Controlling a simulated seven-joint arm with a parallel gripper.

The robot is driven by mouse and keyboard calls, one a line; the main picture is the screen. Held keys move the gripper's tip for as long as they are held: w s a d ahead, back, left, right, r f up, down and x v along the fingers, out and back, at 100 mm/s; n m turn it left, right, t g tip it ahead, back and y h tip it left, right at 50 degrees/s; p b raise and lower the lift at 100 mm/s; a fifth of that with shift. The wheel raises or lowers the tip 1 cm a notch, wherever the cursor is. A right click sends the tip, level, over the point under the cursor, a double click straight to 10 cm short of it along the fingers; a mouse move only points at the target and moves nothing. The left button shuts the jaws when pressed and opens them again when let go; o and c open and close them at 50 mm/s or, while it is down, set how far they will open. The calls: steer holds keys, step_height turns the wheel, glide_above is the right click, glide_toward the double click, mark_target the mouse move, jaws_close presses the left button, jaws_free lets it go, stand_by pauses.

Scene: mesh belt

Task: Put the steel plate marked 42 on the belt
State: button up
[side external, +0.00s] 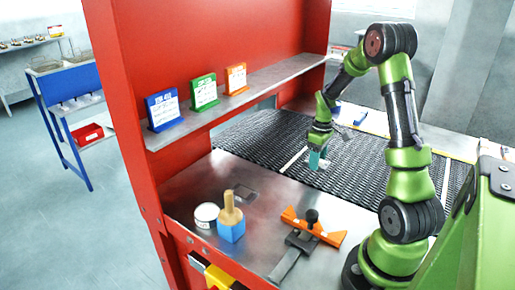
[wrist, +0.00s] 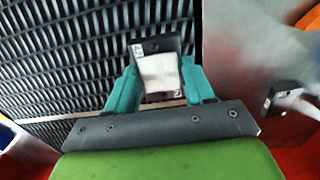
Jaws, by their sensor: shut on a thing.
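The steel plate (wrist: 158,72) is a small, pale metal piece with a dark far edge, held between the teal fingers of my gripper (wrist: 160,84). My gripper (side external: 318,161) is shut on the plate and hangs over the black mesh belt (side external: 262,133) in the side view. The belt also fills the left and middle of the wrist view (wrist: 55,50). I cannot tell how far the plate is above the belt. In the side view the plate is small and mostly hidden by the fingers.
A steel worktop (side external: 185,187) borders the belt. On it are a wooden-handled blue block (side external: 231,220), a round white-topped tin (side external: 206,214) and an orange tool (side external: 313,227). A red frame with a shelf (side external: 240,100) of coloured cards stands beside the belt. Much of the mesh is clear.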

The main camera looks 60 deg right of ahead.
steer(key=shift+w+d+f, duration=0.1)
steer(key=shift+w+d, duration=1)
steer(key=shift+w, duration=0.1)
steer(key=shift+w+d+f, duration=0.15)
steer(key=shift+f, duration=1.65)
steer(key=shift+f, duration=0.15)
steer(key=o, duration=1.4)
